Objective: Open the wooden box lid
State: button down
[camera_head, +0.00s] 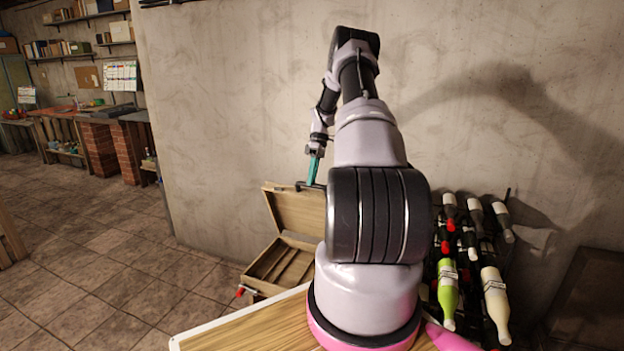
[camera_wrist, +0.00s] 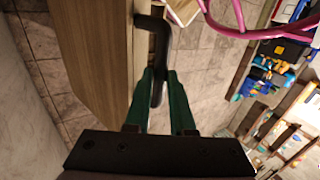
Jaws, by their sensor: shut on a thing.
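The wooden box (camera_head: 262,277) stands beyond the wooden surface in front of me, its interior visible in the head view. Its lid (camera_head: 297,211) is raised and stands steeply up from the box. A dark handle (camera_head: 308,187) is on the lid's upper edge. My gripper (camera_head: 313,180) is at that handle. In the wrist view, the green fingers of my gripper (camera_wrist: 162,85) are closed on the black bent handle (camera_wrist: 154,24), beside the lid's wooden face (camera_wrist: 95,50). My arm hides the right part of the box and lid.
A rack with several wine bottles (camera_head: 470,255) stands to the right against the wall (camera_head: 230,110). A wooden tabletop (camera_head: 245,330) lies in front. Tiled floor (camera_head: 100,260) is open at left, with a brick-legged bench (camera_head: 98,145) farther back.

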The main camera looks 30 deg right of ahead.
jog(key=shift+f, duration=0.2)
jog(key=c, duration=0.8)
grip_release()
jog(key=shift+o, duration=0.2)
jog(key=shift+w+d+r, duration=0.1)
jog(key=shift+r, duration=0.1)
jog(key=v, duration=1)
jog(key=shift+r, duration=0.25)
jog(key=shift+w+d, duration=0.1)
jog(key=shift+d, duration=0.05)
